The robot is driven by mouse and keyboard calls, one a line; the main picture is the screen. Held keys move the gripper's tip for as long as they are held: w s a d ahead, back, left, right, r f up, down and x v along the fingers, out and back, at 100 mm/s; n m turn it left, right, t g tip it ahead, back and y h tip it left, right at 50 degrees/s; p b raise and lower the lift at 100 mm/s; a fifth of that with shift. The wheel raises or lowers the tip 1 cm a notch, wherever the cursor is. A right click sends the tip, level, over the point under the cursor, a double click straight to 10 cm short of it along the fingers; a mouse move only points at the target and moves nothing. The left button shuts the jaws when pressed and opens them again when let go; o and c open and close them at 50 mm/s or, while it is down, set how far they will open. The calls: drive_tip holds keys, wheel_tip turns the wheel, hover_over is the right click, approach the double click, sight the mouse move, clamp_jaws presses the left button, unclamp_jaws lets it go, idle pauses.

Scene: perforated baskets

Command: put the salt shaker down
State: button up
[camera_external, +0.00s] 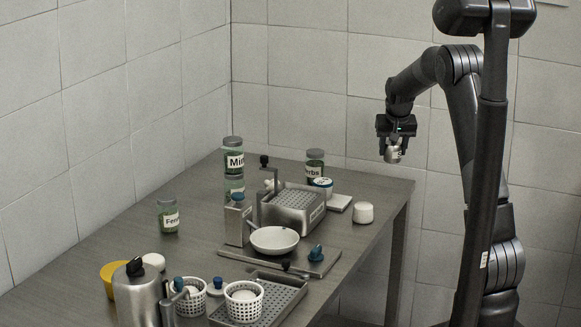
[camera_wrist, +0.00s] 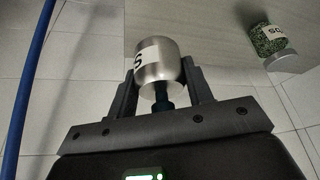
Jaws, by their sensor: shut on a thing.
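The salt shaker is a small metal cylinder with a white label reading "S". It shows in the external view (camera_external: 393,155) and in the wrist view (camera_wrist: 158,65). My gripper (camera_external: 394,146) is shut on it, with one finger on each side in the wrist view (camera_wrist: 160,88). The shaker hangs in the air to the right of the table (camera_external: 345,243) in the external view, clear of the tabletop. In the wrist view a dark blue part of the shaker lies between the fingers.
A white cup (camera_external: 363,212) stands near the table's right edge. A metal box with a perforated top (camera_external: 292,207), a white bowl (camera_external: 274,239) and herb jars (camera_external: 168,216) crowd the table. White perforated baskets (camera_external: 245,303) stand in front. The wrist view shows a green-filled jar (camera_wrist: 268,40).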

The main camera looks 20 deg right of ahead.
drive_tip(key=s+a+n+y, duration=0.15)
drive_tip(key=s+a, duration=0.35)
drive_tip(key=s, duration=0.6)
drive_tip(key=s+a+n, duration=0.3)
drive_tip(key=s+a, duration=0.2)
drive_tip(key=s, duration=0.5)
drive_tip(key=w+a+f, duration=0.1)
drive_tip(key=a+f, duration=0.1)
drive_tip(key=a, duration=0.1)
drive_tip(key=w+a+f, duration=0.1)
drive_tip(key=a+f, duration=0.1)
drive_tip(key=a, duration=0.1)
drive_tip(key=w+a+f, duration=0.1)
drive_tip(key=a+f, duration=0.1)
drive_tip(key=a, duration=0.2)
drive_tip(key=shift+w+f, duration=0.15)
drive_tip(key=shift+w, duration=0.2)
drive_tip(key=shift+f, duration=2.05)
drive_tip(key=shift+f, duration=0.15)
drive_tip(key=o, duration=1)
drive_tip(key=shift+o, duration=0.2)
